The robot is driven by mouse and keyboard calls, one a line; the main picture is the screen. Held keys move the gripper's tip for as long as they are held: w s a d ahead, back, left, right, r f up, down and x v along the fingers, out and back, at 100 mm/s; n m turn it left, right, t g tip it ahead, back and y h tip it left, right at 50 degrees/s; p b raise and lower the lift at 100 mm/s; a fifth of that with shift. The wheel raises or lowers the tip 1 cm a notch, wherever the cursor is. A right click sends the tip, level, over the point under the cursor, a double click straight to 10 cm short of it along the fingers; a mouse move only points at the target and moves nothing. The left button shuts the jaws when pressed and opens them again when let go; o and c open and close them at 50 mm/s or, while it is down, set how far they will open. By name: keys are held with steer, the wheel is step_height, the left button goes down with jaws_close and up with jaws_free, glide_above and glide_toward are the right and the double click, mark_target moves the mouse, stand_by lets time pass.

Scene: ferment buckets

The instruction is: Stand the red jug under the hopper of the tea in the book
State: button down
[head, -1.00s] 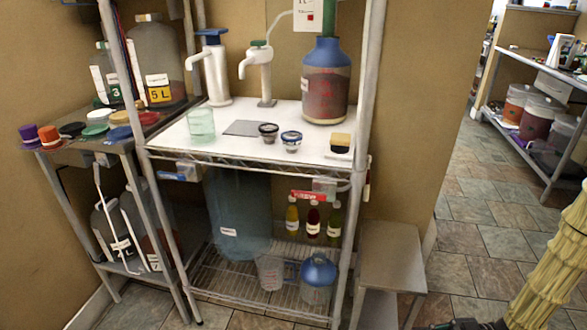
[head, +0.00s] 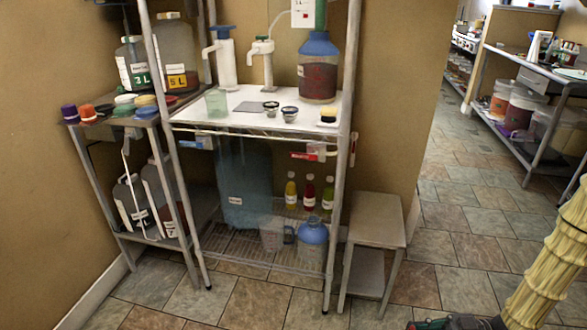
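I cannot make out a red jug, a hopper or a book in the head view. A clear jug (head: 275,235) with a handle stands on the lower wire shelf of the rack, beside a blue-topped container (head: 313,237). A large blue-lidded jar (head: 318,68) with dark red contents stands on the rack's white top, with a tube near it.
Two pump dispensers (head: 222,58), a greenish cup (head: 216,102) and small bowls stand on the white top (head: 190,113). Jugs stand on the left rack. A grey step stool (head: 375,222) stands right of the rack. Shelving with buckets (head: 523,106) is at the far right. Tiled floor (head: 440,230) lies clear between.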

steer(key=w+a+r+m+t+h+p, duration=0.45)
steer(key=w+r, duration=0.35)
steer(key=r, duration=0.2)
steer(key=w+a+r+m+t+h+p, duration=0.35)
steer(key=w+r+m+t+p, duration=0.2)
steer(key=w+r, duration=0.4)
steer(key=w+a+r+m+t+h+p, duration=0.4)
steer(key=w+r+t+p, duration=0.2)
steer(key=r, duration=0.5)
steer(key=s+f+m+h, duration=0.1)
steer(key=s+f+h, duration=0.2)
steer(key=f, duration=0.7)
steer(key=s+f+m+h, duration=0.2)
steer(key=s+f, duration=0.4)
steer(key=f, duration=0.3)
steer(key=shift+s+f+t+h, duration=0.2)
steer(key=shift+f+t+h, duration=0.2)
steer(key=shift+h, duration=0.1)
steer(key=shift+d, duration=0.1)
